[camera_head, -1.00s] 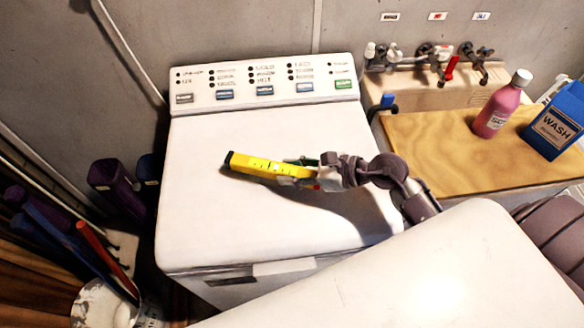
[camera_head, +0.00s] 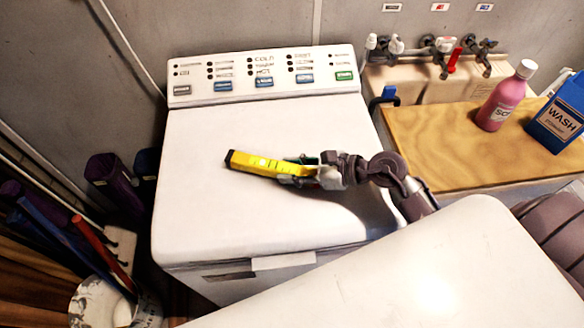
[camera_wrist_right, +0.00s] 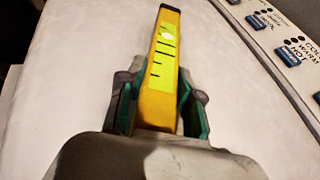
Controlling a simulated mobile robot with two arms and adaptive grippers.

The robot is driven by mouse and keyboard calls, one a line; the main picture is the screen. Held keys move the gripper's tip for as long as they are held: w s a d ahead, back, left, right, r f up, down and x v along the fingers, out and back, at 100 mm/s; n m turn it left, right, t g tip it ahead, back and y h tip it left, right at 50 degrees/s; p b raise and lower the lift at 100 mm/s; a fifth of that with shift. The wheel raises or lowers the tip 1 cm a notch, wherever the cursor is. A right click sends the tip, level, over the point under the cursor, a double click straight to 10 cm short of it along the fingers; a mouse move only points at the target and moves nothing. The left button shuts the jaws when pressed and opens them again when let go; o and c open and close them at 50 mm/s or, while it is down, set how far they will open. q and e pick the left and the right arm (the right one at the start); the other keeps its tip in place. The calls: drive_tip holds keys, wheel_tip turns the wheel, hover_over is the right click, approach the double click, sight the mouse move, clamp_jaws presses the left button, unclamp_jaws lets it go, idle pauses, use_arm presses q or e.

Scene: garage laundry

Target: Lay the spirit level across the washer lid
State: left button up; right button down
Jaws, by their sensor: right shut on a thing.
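The yellow spirit level (camera_head: 262,165) with a black end cap is over the white washer lid (camera_head: 215,215) in the head view. My right gripper (camera_head: 306,172) is shut on its right end, and the level points left across the lid. In the right wrist view the level (camera_wrist_right: 165,60) runs away from between the green-padded fingers of my right gripper (camera_wrist_right: 162,112), with the lid beneath. The level's held end is hidden in the gripper. I cannot tell whether the level touches the lid. My left gripper is not in view.
The washer's control panel (camera_head: 262,75) rises behind the lid. To the right, a wooden board (camera_head: 440,150) carries a pink bottle (camera_head: 503,98) and a blue WASH box (camera_head: 560,115). Taps (camera_head: 440,50) are behind it. A white bucket (camera_head: 95,300) and long-handled tools stand at left.

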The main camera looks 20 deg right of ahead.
drive_tip(key=shift+f, duration=0.3)
drive_tip(key=c, duration=0.7)
unclamp_jaws()
drive_tip(key=v, duration=1)
drive_tip(key=shift+s+d+r, duration=0.1)
drive_tip(key=shift+s+d, duration=0.15)
drive_tip(key=shift+d, duration=0.05)
drive_tip(key=shift+s+d+r, duration=0.3)
drive_tip(key=shift+s+d, duration=0.05)
drive_tip(key=shift+d, duration=0.1)
